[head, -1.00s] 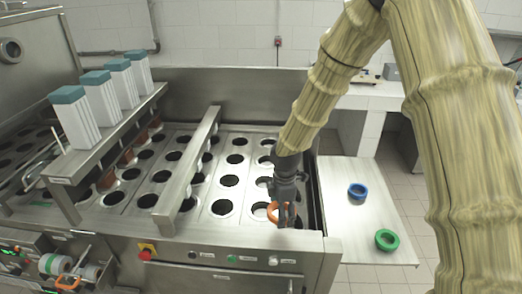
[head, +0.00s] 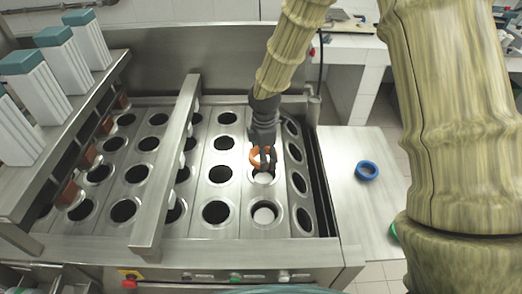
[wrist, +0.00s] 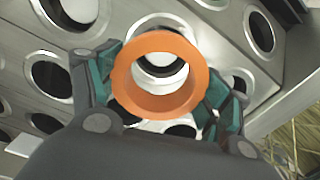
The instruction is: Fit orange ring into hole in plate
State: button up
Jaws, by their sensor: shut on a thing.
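The orange ring (head: 263,152) is held in my gripper (head: 263,158), above the plate with holes. In the wrist view the orange ring (wrist: 160,113) sits between the two teal-padded fingers, and a hole shows through its opening. The steel plate (head: 240,182) has rows of round, rimmed holes. One hole (head: 263,177) lies just below the ring, with something pale inside it. Another hole (head: 264,213) nearer the front also has a pale disc in it. The ring appears apart from the plate; its exact height is hard to tell.
A blue ring (head: 367,170) lies on the side table (head: 350,215) to the right. A green ring (head: 394,232) is mostly hidden behind my arm. A raised steel bar (head: 168,170) crosses the plate to the left. White blocks with teal tops (head: 88,38) stand on a left shelf.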

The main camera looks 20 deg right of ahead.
jog(key=f+b, duration=0.2)
jog(key=f, duration=0.1)
jog(key=shift+w+f, duration=0.2)
jog(key=shift+f, duration=0.1)
jog(key=shift+s+f+b, duration=0.5)
jog(key=shift+f+b, duration=0.05)
jog(key=shift+b, duration=0.4)
jog(key=shift+w+d+f+b, duration=0.1)
jog(key=shift+w+f+b, duration=0.2)
jog(key=shift+f, duration=0.35)
jog(key=shift+s, duration=0.1)
jog(key=shift+s+r, duration=0.1)
jog(key=shift+r, duration=0.05)
jog(key=o, duration=1)
jog(key=shift+o, duration=0.2)
